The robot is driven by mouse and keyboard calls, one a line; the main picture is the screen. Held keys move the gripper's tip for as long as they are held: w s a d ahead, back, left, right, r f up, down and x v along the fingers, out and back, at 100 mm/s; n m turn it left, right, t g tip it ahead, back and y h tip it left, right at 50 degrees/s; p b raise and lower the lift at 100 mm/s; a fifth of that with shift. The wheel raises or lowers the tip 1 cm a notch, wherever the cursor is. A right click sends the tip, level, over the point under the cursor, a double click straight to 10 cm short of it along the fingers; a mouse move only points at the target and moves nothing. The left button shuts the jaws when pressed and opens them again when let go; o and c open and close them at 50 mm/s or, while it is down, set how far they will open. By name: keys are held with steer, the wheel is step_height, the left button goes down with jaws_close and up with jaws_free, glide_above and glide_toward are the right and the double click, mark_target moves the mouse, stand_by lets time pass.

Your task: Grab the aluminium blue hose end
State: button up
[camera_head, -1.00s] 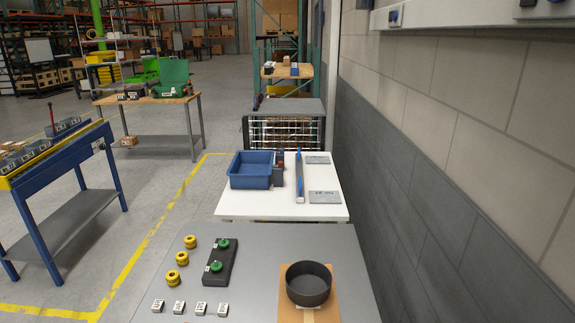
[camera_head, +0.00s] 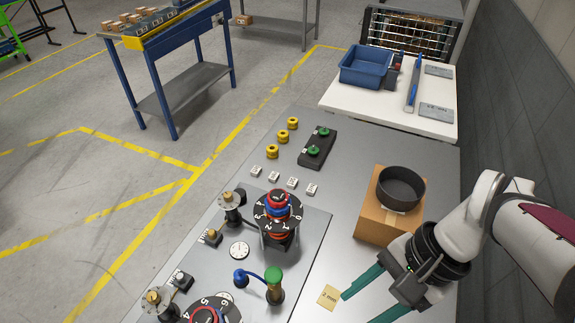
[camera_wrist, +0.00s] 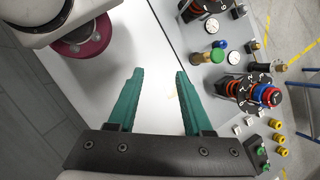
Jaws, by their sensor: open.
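In the wrist view a small blue part (camera_wrist: 215,45) shows beside a green one (camera_wrist: 219,56), up and right of my fingers. I cannot tell for certain which part is aluminium. My gripper (camera_head: 358,308) is open and empty, with two green fingers, to the right of the hose and apart from it. It also shows in the wrist view (camera_wrist: 159,74) with nothing between the fingers.
A black numbered dial with red and blue rings (camera_head: 278,212) stands behind the hose, and another dial (camera_head: 206,312) in front. A cardboard box (camera_head: 375,224) bearing a black round bowl (camera_head: 400,188) stands behind my gripper. A dark wall (camera_head: 510,120) runs along the right.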

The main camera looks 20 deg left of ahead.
steer(key=w+a+f+m+g+y, duration=0.1)
steer(key=w+a+f+g, duration=0.1)
steer(key=w+a, duration=0.15)
steer(key=w+a+f+g+y, duration=0.1)
steer(key=w+a+f+y, duration=0.15)
steer(key=w, duration=0.25)
steer(key=m+g+y, duration=0.2)
steer(key=m+y, duration=0.1)
glide_toward(243, 273)
steer(key=x, duration=0.9)
steer(key=shift+s+a, duration=0.1)
jaws_close()
